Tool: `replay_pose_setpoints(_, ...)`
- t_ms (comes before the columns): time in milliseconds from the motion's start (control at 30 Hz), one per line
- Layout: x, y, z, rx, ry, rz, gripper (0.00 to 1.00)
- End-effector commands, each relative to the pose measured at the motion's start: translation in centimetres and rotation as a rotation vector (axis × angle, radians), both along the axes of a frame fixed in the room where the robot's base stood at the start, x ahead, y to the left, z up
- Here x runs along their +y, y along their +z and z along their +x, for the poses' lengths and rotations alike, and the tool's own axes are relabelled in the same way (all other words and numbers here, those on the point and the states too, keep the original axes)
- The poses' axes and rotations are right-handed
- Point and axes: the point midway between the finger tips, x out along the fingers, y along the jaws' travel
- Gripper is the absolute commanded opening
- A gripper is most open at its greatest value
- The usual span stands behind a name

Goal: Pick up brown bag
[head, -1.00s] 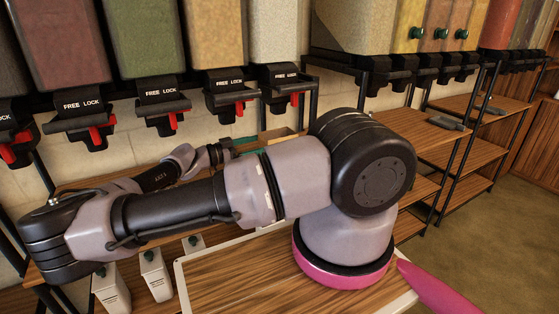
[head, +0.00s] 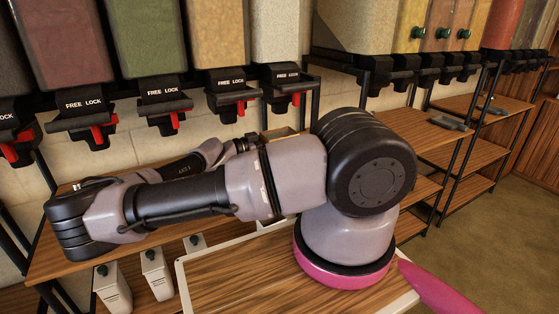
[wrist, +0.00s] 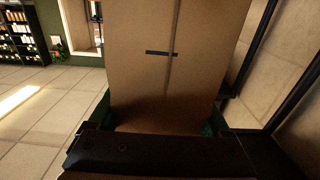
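The brown bag (wrist: 165,65) fills the middle of the wrist view, upright, with a vertical crease and a short dark strip on its face. In the head view a small brown part of it (head: 278,134) shows on the shelf, mostly hidden behind my arm. My gripper (wrist: 159,108) is spread open, with one green finger at each lower side of the bag. I cannot tell whether the fingers touch the bag. In the head view my gripper is largely hidden behind my arm.
Bulk dispensers with red levers (head: 172,118) hang just above the shelf (head: 50,255). White scoop bins (head: 113,288) stand below it. Dark posts (wrist: 288,70) rise right of the bag in the wrist view. Open tiled floor (wrist: 45,120) lies to the left there.

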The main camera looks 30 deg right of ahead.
Motion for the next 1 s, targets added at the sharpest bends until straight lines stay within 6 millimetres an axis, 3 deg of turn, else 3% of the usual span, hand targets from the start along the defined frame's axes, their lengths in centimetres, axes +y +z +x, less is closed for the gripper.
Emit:
replay_pose_setpoints(33,0.0,0.0,0.0,0.0,0.0,0.0,0.5)
replay_pose_setpoints(167,0.0,0.0,0.0,0.0,0.0,0.0,0.01)
replay_pose_setpoints(567,0.0,0.4,0.0,-0.001,0.0,0.0,0.0)
replay_pose_setpoints(867,0.0,3.7,0.0,-0.003,-0.001,0.0,0.0)
replay_pose_setpoints(1000,2.9,3.6,0.0,-0.001,0.005,0.0,0.0)
